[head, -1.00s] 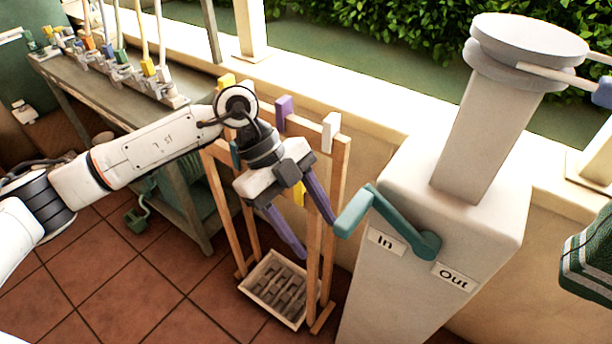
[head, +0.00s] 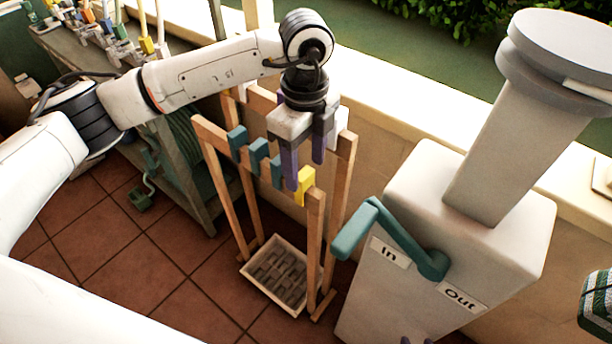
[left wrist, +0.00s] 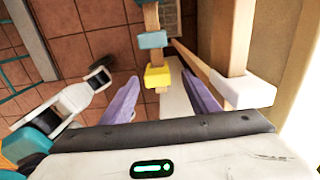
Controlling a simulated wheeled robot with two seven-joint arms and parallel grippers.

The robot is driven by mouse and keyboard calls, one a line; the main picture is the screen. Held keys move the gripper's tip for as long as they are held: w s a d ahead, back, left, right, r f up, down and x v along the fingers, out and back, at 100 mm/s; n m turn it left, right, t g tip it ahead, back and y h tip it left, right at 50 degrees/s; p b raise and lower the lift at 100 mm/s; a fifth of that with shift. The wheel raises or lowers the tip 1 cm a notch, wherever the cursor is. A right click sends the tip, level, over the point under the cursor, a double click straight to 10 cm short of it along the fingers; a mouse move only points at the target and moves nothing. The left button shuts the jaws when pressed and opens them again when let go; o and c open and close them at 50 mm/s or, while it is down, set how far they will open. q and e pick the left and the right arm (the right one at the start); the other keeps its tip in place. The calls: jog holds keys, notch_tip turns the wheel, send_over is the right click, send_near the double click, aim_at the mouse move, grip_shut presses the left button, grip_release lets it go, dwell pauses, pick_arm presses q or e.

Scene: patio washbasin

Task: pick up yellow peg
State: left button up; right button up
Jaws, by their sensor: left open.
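The yellow peg (head: 306,184) sits on the front rail of the wooden rack (head: 343,185), near its right end. My left gripper (head: 304,170) is open, pointing down with purple fingers just above and behind the peg in the head view. In the left wrist view, the yellow peg (left wrist: 157,77) appears between the two spread fingertips (left wrist: 160,84), with no clear contact. Purple tips, apparently my right gripper (head: 416,341), barely show at the bottom edge of the head view; their opening is unclear.
Several teal pegs (head: 258,156) hang left of the yellow one on the same rail. A white peg (left wrist: 243,90) is on the rear rail. A tray (head: 254,284) lies below. The grey pillar with a teal crank (head: 384,228) stands close right.

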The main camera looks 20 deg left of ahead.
aim_at(304, 187)
pick_arm(q)
jog(key=f, duration=0.4)
jog(key=f+p, duration=0.1)
jog(key=f, duration=0.1)
jog(key=shift+s, duration=0.25)
jog(key=shift+f, duration=0.35)
jog(key=shift+c, duration=0.2)
jog(key=c, duration=1.1)
